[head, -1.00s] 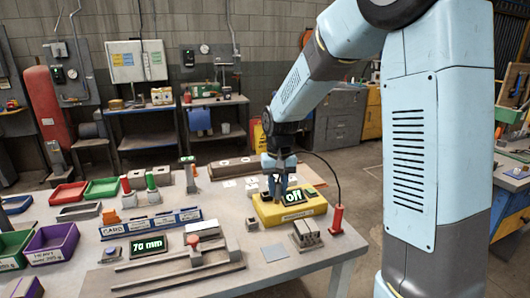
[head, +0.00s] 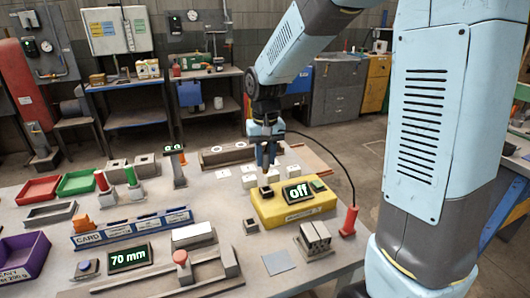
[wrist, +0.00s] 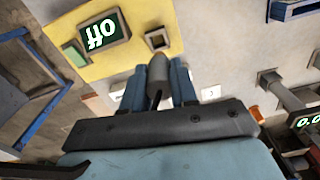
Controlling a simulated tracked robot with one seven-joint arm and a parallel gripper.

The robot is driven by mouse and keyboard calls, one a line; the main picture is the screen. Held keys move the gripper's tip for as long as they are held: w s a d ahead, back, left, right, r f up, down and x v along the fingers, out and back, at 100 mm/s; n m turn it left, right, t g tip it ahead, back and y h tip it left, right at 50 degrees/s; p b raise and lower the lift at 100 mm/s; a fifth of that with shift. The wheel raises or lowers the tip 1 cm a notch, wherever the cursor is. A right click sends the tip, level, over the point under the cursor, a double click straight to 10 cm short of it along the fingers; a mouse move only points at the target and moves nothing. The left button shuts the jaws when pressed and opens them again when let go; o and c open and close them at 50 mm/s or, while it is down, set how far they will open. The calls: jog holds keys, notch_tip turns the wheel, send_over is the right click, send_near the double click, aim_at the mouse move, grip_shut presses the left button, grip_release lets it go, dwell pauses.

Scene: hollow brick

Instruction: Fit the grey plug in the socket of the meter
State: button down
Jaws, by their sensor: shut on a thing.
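The yellow meter (head: 290,210) lies on the table, and its display reads "off". Its dark square socket (head: 266,193) is at the meter's left end; it also shows in the wrist view (wrist: 188,37). My gripper (head: 265,168) points down over that end. It is shut on the grey plug (wrist: 157,40), whose rounded end sticks out past the fingers. The exact height gap is hard to tell.
A black cable arcs from near my gripper to a red handle (head: 350,221) on the right. A small block (head: 250,227) and a grey metal block (head: 314,238) stand in front of the meter. White labelled pieces (head: 248,180) lie behind it.

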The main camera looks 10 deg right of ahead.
aim_at(266, 173)
jog(key=shift+d+f, duration=0.15)
jog(key=shift+f, duration=1.95)
jog(key=shift+f, duration=1.8)
jog(key=c, duration=0.8)
grip_release()
jog(key=shift+r, duration=0.1)
notch_tip(266, 173, up, 14)
jog(key=shift+f, duration=0.25)
jog(key=s+d+r+t, duration=0.2)
jog(key=s+d+r, duration=0.2)
jog(key=s, duration=0.6)
jog(key=s+d+r+t, duration=0.3)
jog(key=s+d, duration=0.5)
jog(key=s, duration=0.2)
jog(key=shift+s+r+m+t, duration=0.3)
jog(key=shift+s+r, duration=0.1)
